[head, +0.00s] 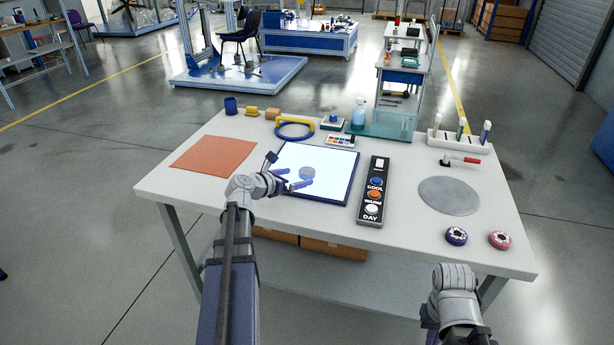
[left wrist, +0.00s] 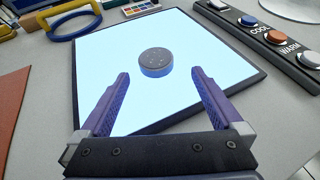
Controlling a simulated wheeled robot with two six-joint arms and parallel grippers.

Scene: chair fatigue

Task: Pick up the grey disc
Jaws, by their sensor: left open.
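The grey disc (head: 307,172) is a small, short puck lying flat on a bright white light panel (head: 341,193) with a dark frame. In the left wrist view the disc (left wrist: 155,63) shows a dark speckled top and a bluish-grey side. My left gripper (head: 298,178) is open over the panel, its purple fingers pointing towards the disc. In the left wrist view the fingertips (left wrist: 160,74) are wide apart, and the disc appears between and just beyond them. No contact shows. My right arm is at the lower right; its jaws do not show.
Right of the panel stands a dark button strip (head: 373,190). Further right lie a large flat grey circle (head: 449,196) and two small rolls, purple (head: 456,236) and pink (head: 500,240). An orange mat (head: 213,156) lies left. A blue ring (head: 294,131) lies behind the panel.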

